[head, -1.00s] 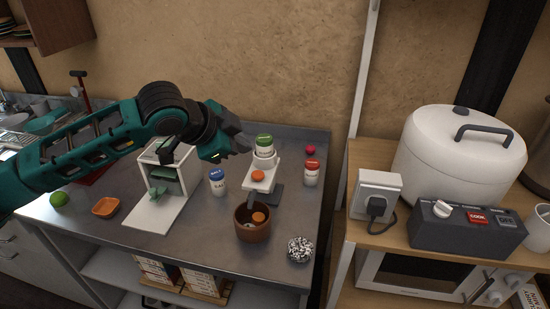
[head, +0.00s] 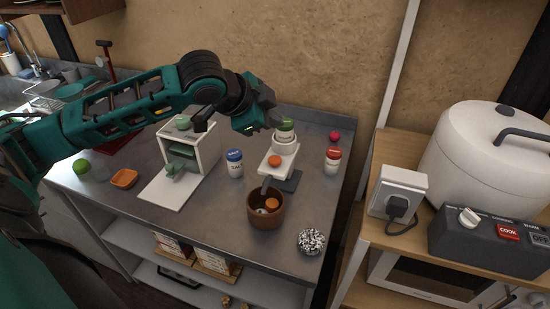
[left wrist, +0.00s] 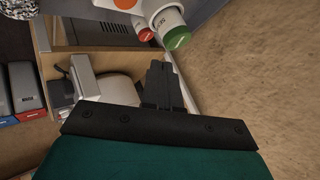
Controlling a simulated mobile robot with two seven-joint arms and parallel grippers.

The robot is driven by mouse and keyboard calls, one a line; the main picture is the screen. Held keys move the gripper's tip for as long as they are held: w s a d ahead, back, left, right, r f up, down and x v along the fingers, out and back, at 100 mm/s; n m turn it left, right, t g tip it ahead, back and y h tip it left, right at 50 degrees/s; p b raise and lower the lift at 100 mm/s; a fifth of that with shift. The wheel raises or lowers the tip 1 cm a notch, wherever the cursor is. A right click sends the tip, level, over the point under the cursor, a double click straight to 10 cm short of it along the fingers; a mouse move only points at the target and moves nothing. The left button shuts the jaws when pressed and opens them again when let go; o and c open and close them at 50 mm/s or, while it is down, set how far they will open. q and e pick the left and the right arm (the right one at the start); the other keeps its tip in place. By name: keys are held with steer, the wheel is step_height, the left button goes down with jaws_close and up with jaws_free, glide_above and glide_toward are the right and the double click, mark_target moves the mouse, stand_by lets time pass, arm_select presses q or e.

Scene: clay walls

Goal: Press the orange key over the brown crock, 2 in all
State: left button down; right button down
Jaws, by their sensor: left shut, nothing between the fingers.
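The orange key (head: 274,161) sits on the white dispenser (head: 286,156), directly above the brown crock (head: 266,208). The crock holds an orange piece (head: 271,203) and something pale. A green-lidded jar (head: 286,125) stands on the dispenser behind the key. My left gripper (head: 277,119) is shut and empty, high beside the green lid and behind the key. In the left wrist view its fingers (left wrist: 160,84) point toward the green lid (left wrist: 177,39), and the orange key (left wrist: 124,4) is cut off at the top edge. My right gripper is not in view.
A blue-lidded jar (head: 235,163) and a white stand (head: 181,164) are left of the dispenser. A red-lidded jar (head: 332,160), a red ball (head: 335,136) and a speckled ball (head: 311,241) are to its right. The steel counter (head: 222,211) is bare left of the crock.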

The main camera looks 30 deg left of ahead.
mark_target(272, 162)
arm_select(q)
step_height(272, 162, down, 3)
steer(key=shift+r, duration=0.1)
step_height(272, 162, down, 3)
steer(key=b, duration=0.3)
steer(key=shift+r, duration=0.2)
steer(key=shift+f, duration=0.95)
stand_by(0.9)
steer(key=shift+f, duration=0.35)
